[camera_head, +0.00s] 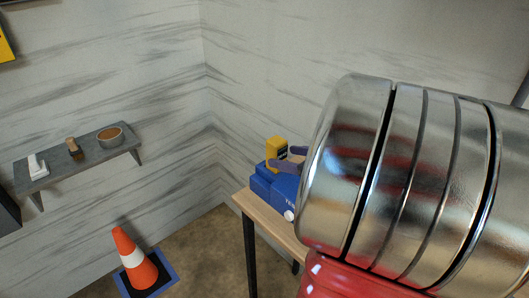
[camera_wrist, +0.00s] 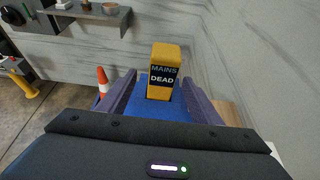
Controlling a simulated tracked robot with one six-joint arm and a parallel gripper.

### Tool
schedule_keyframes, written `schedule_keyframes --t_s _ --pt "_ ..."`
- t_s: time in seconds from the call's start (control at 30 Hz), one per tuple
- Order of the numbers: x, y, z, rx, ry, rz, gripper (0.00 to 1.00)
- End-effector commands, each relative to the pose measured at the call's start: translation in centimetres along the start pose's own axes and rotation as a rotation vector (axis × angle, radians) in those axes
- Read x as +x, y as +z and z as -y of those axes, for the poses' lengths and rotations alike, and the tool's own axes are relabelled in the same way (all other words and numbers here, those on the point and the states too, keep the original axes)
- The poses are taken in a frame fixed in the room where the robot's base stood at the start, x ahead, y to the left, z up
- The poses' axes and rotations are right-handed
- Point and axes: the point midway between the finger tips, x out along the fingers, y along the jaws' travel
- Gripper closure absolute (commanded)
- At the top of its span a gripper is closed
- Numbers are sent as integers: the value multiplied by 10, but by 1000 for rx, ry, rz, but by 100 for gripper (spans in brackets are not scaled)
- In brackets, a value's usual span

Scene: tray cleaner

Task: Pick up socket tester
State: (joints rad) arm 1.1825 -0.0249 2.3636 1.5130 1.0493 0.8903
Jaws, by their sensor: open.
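The socket tester (camera_wrist: 163,72) is a yellow upright block with a dark label reading "MAINS DEAD" in the wrist view. It stands on a blue box (camera_wrist: 140,108). In the head view the yellow tester (camera_head: 276,153) shows above the blue box (camera_head: 272,186) on a wooden table (camera_head: 272,222). My gripper (camera_wrist: 157,92) has purple fingers, open, one on each side of the tester in the wrist view, with gaps showing. In the head view one purple finger (camera_head: 288,166) shows beside the tester; my arm hides the rest.
An orange and white cone (camera_head: 134,262) stands on the floor to the left. A grey wall shelf (camera_head: 92,158) holds a bowl (camera_head: 110,137) and small items. A white round thing (camera_head: 289,215) sits by the blue box. Marble-patterned walls close off the corner.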

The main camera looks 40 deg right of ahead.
Motion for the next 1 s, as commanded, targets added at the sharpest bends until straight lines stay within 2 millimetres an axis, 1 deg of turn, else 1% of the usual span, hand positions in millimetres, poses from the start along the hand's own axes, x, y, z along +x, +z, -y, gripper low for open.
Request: schedule_keyframes --t_s 0.1,0.3,0.4,0.77,0.87,1.0 --pt "16 0 -1 0 4 -2 41" --pt "38 -1 0 1 2 -1 41" --pt "42 0 0 0 -1 -1 41" --pt "44 0 1 1 -2 -1 41" --pt "50 0 2 1 -1 -1 41" --pt "68 0 3 2 1 -1 41"
